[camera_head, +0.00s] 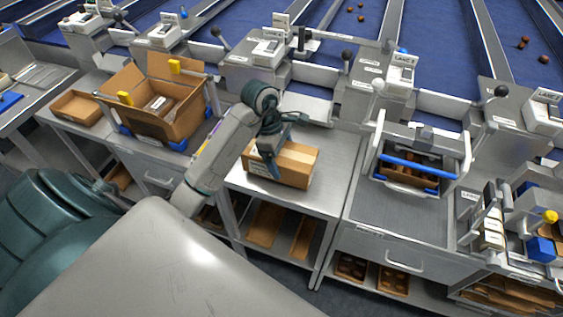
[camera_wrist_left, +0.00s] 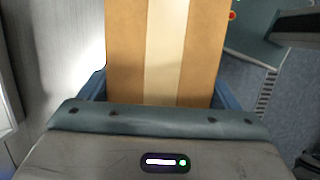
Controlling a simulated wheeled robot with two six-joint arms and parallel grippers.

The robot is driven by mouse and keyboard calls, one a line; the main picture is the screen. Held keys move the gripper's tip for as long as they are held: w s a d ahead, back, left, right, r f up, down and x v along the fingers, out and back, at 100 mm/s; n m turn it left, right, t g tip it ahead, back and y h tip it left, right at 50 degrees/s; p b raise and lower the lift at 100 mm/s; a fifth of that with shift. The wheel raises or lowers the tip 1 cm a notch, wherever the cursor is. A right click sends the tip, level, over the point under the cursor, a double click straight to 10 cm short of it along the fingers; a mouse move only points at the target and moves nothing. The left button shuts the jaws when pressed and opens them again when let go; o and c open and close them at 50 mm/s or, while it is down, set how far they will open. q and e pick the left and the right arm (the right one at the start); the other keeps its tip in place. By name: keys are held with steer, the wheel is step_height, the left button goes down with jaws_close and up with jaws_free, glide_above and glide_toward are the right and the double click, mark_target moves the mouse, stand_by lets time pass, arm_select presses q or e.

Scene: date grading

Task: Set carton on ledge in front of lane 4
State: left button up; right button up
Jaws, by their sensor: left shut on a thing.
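A closed brown carton (camera_head: 297,164) with a pale tape strip is at the bare steel ledge (camera_head: 318,200) in the middle of the head view. I cannot tell whether its underside touches the ledge. My left gripper (camera_head: 268,155) is shut on the carton near its left end, from above. In the left wrist view the carton (camera_wrist_left: 125,50) lies between the two blue fingers of the gripper (camera_wrist_left: 160,88), with its tape running lengthwise. My right gripper is not in view.
An open carton (camera_head: 185,125) and a shallow brown tray (camera_head: 76,108) stand to the left. A white-framed carrier with blue bars (camera_head: 418,163) stands on the bench to the right. Lever boxes and blue lanes (camera_head: 335,22) line the back. The ledge is clear in front of the carton.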

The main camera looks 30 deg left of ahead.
arm_select(q)
steer(key=shift+f, duration=0.75)
steer(key=shift+f, duration=0.15)
steer(key=o, duration=1.5)
steer(key=shift+c, duration=0.2)
